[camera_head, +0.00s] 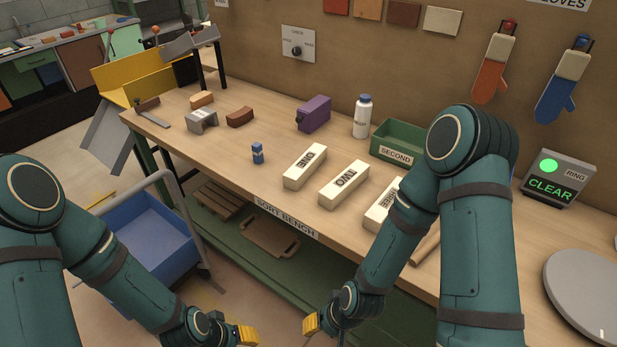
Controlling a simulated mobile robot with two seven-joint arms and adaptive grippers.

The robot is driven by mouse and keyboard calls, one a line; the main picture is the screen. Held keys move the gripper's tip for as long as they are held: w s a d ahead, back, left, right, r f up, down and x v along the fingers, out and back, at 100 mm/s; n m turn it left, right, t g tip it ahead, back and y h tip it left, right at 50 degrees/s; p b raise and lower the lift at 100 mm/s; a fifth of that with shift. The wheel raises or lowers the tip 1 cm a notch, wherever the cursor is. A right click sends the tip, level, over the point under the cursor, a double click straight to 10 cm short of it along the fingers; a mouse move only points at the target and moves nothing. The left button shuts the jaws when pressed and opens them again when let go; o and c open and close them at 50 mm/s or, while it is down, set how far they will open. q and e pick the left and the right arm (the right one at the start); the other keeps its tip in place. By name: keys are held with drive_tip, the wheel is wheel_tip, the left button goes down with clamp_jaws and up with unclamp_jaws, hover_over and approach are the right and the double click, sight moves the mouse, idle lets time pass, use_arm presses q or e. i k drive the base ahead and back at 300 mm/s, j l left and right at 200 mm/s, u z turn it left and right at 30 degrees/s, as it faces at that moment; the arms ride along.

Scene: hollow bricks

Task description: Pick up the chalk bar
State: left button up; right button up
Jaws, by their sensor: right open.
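I cannot tell for certain which thing is the chalk bar. Three long cream bars stand in a slanting row on the bench (150,118): bar ONE (305,168), bar TWO (343,186) and a third bar (380,208), partly hidden by my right arm. My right gripper (313,323) is open, low in front of the bench, apart from the bars. My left gripper (247,336) is at the bottom edge, also below the bench; its yellow fingertips show, but not whether they are open.
Left on the bench are an orange block (202,99), a grey hollow brick (202,122) and a brown brick (240,117). Behind the bars are a purple block (314,114), a white bottle (362,118) and a green tray (401,139). A small blue bottle (257,154) stands left of ONE.

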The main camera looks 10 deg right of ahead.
sight(256, 149)
drive_tip(key=j+z, duration=0.1)
drive_tip(key=z, duration=0.8)
drive_tip(key=j+z, duration=0.8)
drive_tip(key=j, duration=0.15)
drive_tip(key=k+j+z, duration=0.1)
drive_tip(key=j+z, duration=0.2)
drive_tip(key=j, duration=0.65)
